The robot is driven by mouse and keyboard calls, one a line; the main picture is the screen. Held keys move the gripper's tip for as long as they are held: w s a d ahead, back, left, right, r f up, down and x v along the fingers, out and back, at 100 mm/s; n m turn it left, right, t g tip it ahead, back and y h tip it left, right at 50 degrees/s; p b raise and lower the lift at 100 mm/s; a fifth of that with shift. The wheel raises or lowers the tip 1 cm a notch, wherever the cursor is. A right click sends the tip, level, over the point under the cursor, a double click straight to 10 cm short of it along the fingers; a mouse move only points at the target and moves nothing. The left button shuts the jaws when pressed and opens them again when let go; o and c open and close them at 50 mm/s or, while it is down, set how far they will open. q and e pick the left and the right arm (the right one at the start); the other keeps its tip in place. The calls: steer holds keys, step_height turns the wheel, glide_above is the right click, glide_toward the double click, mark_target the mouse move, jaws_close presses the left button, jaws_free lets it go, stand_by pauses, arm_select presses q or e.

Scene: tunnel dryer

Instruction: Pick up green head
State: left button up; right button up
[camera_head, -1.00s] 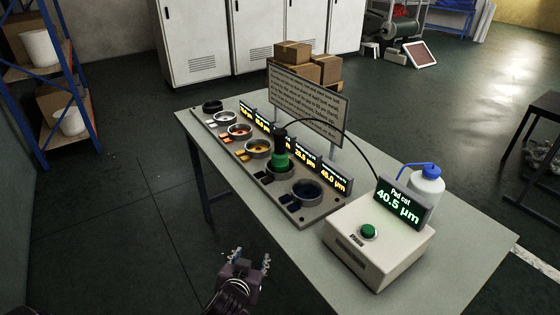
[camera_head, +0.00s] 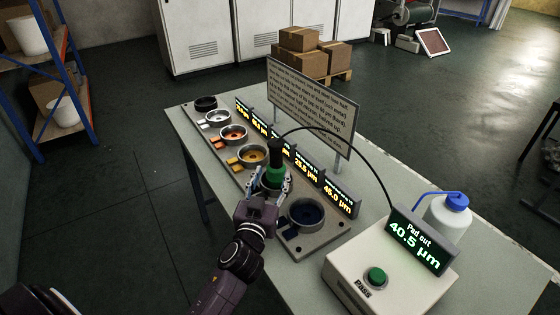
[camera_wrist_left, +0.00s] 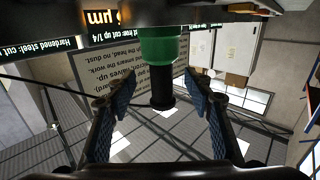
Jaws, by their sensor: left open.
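The green head (camera_head: 274,174), a green cylinder with a black upper part and a cable, stands upright in the rack (camera_head: 301,249) between the yellow and dark blue cups. My left gripper (camera_head: 268,184) is open at the head, with its fingers on either side of it. In the left wrist view, which is upside down, the green head (camera_wrist_left: 159,45) shows between and just beyond the open fingertips (camera_wrist_left: 165,78), with gaps to both. The cup under the head is mostly hidden by my gripper. My right gripper is not in view.
Yellow (camera_head: 252,156) and dark blue (camera_head: 306,214) cups flank the head. Small displays and a text sign (camera_head: 311,105) stand behind. At the right are a white box (camera_head: 347,280) with a green button, a "Pad cut 40.5 µm" display (camera_head: 420,238) and a bottle (camera_head: 448,217).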

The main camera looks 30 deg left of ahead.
mark_target(275, 162)
arm_select(q)
steer(key=shift+w+a+r, duration=0.1)
steer(key=shift+w+a, duration=0.05)
steer(key=shift+w, duration=0.45)
steer(key=shift+w+r, duration=0.15)
steer(key=shift+r, duration=0.1)
steer(key=shift+w+a+r+p, duration=0.25)
steer(key=shift+w+p, duration=0.15)
steer(key=shift+w, duration=0.2)
steer(key=shift+w+a+r+p, duration=0.2)
steer(key=shift+w+p, duration=0.15)
steer(key=shift+w, duration=0.2)
steer(key=x, duration=0.2)
steer(key=shift+w+a+f, duration=0.1)
steer(key=shift+w+f, duration=0.2)
steer(key=shift+w, duration=0.05)
jaws_close()
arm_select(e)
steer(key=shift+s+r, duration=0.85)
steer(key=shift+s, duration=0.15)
arm_select(q)
steer(key=shift+r, duration=0.2)
